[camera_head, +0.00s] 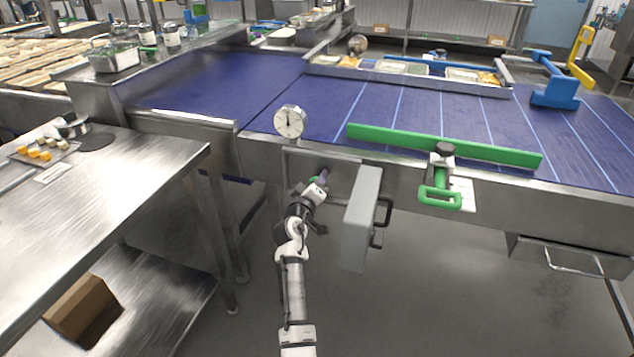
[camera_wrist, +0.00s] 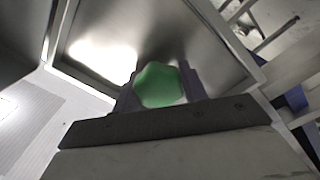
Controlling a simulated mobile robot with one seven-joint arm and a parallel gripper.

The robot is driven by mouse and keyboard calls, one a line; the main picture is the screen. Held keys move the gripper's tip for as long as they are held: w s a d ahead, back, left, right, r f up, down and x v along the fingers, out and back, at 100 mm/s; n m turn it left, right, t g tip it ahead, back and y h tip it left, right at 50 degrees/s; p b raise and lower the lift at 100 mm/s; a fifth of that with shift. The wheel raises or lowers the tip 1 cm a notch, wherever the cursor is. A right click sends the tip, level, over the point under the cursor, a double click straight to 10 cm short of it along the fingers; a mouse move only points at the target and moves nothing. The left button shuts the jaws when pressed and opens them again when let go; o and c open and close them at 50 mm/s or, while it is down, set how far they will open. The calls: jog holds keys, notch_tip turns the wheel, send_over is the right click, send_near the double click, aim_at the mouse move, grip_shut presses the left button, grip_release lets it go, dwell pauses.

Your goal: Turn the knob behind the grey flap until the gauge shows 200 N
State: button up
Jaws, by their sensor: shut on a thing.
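The grey flap (camera_head: 361,218) stands open, sticking out from the front of the conveyor, with a black handle on its right side. My gripper (camera_head: 322,180) reaches into the opening to the left of the flap. In the wrist view, my gripper (camera_wrist: 160,88) is shut on the green knob (camera_wrist: 159,85), with a dark finger on each side. Only a bit of the green knob (camera_head: 316,179) shows in the head view. The round gauge (camera_head: 289,121) stands above the opening at the belt's edge. Its dark needle points up; the numbers are too small to read.
A green bar (camera_head: 440,146) lies across the blue belt (camera_head: 420,108), with a green handle (camera_head: 440,197) at the front edge. A steel table (camera_head: 90,195) stands at the left. The wrist view shows the metal walls of the recess (camera_wrist: 205,30) close around my gripper.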

jog(key=o, duration=1)
jog(key=b+v, duration=0.1)
jog(key=v, duration=1.3)
jog(key=shift+b, duration=0.35)
jog(key=shift+w, duration=0.1)
